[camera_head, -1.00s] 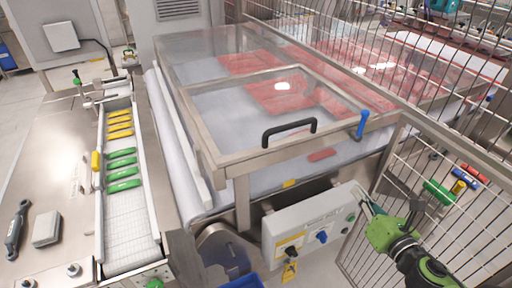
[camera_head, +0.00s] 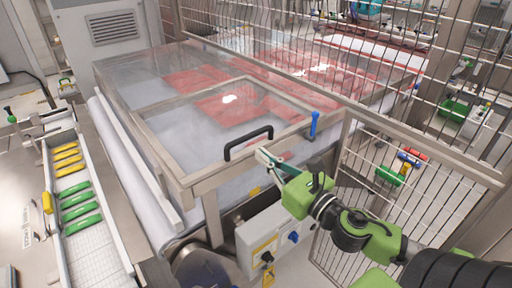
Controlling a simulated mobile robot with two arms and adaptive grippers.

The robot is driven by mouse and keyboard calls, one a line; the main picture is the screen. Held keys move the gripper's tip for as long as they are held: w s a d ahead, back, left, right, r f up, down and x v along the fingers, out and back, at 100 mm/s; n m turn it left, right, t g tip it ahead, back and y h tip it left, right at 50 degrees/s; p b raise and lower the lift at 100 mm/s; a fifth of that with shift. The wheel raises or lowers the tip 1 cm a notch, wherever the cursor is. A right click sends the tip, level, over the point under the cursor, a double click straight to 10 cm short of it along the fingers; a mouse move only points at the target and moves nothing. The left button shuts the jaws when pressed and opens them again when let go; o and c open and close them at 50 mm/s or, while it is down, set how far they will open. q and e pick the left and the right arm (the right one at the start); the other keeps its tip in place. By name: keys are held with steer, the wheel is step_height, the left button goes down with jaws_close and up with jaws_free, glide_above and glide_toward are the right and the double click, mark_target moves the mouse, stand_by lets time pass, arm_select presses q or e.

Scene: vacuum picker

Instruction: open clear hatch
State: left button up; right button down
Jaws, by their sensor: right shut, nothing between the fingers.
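The clear hatch (camera_head: 200,125) is a transparent panel in a metal frame on top of the machine, and it lies closed. Its black handle (camera_head: 248,141) stands on the front frame bar. A blue lever (camera_head: 314,124) stands upright at the hatch's right front corner. My right gripper (camera_head: 264,156), green with pale fingertips, is shut and empty. My left gripper is not in view.
A wire mesh fence (camera_head: 390,185) stands on the right, close to my right arm. A control box (camera_head: 268,238) with knobs is below the hatch's front edge. A conveyor (camera_head: 88,250) with yellow and green pieces runs at the left.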

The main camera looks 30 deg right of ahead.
steer(key=shift+w+a+p, duration=0.1)
steer(key=shift+w+p, duration=0.3)
steer(key=shift+w, duration=1.3)
steer(key=shift+r, duration=0.15)
